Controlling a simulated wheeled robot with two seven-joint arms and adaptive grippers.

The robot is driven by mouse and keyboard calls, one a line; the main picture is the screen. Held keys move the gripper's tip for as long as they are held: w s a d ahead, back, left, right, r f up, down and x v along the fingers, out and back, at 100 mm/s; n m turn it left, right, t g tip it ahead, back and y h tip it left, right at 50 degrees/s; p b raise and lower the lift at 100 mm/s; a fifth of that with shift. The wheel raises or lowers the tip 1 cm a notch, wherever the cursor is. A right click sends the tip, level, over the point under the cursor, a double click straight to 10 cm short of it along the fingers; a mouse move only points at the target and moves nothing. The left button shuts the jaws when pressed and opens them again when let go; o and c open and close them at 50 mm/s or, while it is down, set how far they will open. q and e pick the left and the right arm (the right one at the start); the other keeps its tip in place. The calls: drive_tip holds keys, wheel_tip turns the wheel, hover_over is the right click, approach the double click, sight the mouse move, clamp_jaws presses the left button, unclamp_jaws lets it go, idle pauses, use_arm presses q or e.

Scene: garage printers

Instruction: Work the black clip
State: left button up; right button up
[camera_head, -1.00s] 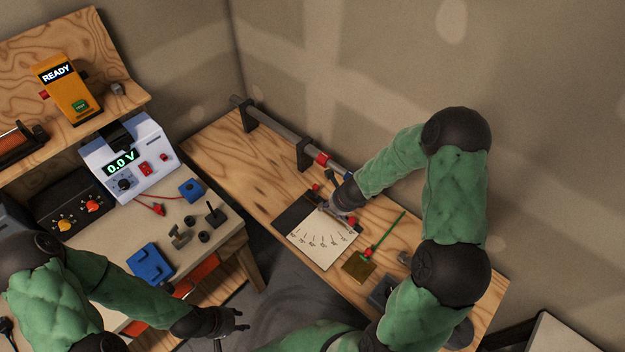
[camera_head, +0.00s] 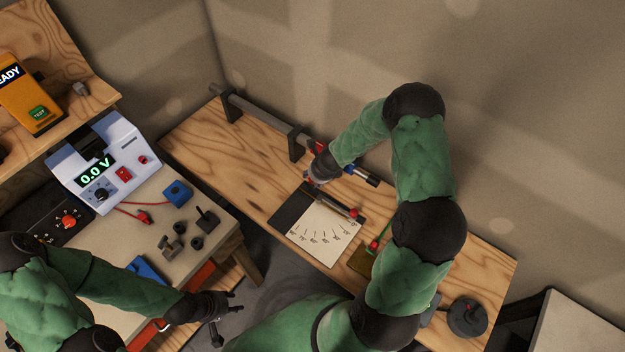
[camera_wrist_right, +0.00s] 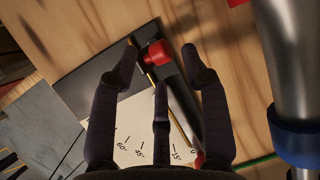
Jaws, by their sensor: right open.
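I cannot make out for certain which thing is the black clip. A pale angle board (camera_head: 318,240) with a black strip (camera_head: 290,207) and a red-ended lever (camera_head: 340,207) lies on the wooden bench. My right gripper (camera_head: 314,182) is at the board's back edge, near the rail. In the right wrist view its spread, empty fingers (camera_wrist_right: 160,62) are over the board, with a red knob (camera_wrist_right: 157,53) showing between the tips. My left gripper (camera_head: 232,306) has spread fingers and is empty, in front of the left bench.
A grey rail (camera_head: 262,116) runs along the wooden bench's back. A power supply (camera_head: 100,165) reads 0.0 V, with a red lead and red clip (camera_head: 145,217). Small dark parts (camera_head: 172,247) and a blue block (camera_head: 178,193) stand on the left bench. A gap separates the benches.

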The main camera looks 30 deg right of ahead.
drive_tip(key=shift+x, duration=1.45)
clamp_jaws()
drive_tip(key=shift+b, duration=0.5)
drive_tip(key=shift+s+a+f+h+b, duration=0.1)
drive_tip(key=shift+a+h+b, duration=0.15)
drive_tip(key=shift+b, duration=0.55)
drive_tip(key=a+n+t+h+b, duration=0.1)
drive_tip(key=t+h+b, duration=0.1)
drive_tip(key=b, duration=0.5)
drive_tip(key=s+a+f+n+t+h+b, duration=0.1)
drive_tip(key=a+t+h+b, duration=0.1)
drive_tip(key=h+b, duration=0.2)
drive_tip(key=s+a+f+t+h+b, duration=0.1)
drive_tip(key=h+b, duration=0.2)
drive_tip(key=b, duration=0.7)
drive_tip(key=shift+a+f+n+t+h, duration=0.1)
drive_tip(key=shift+a+n+t+h, duration=0.2)
drive_tip(key=shift+n+t, duration=0.1)
drive_tip(key=shift+a+n+t+h+b, duration=0.15)
drive_tip(key=shift+n+t+h+b, duration=0.3)
drive_tip(key=shift+b, duration=0.65)
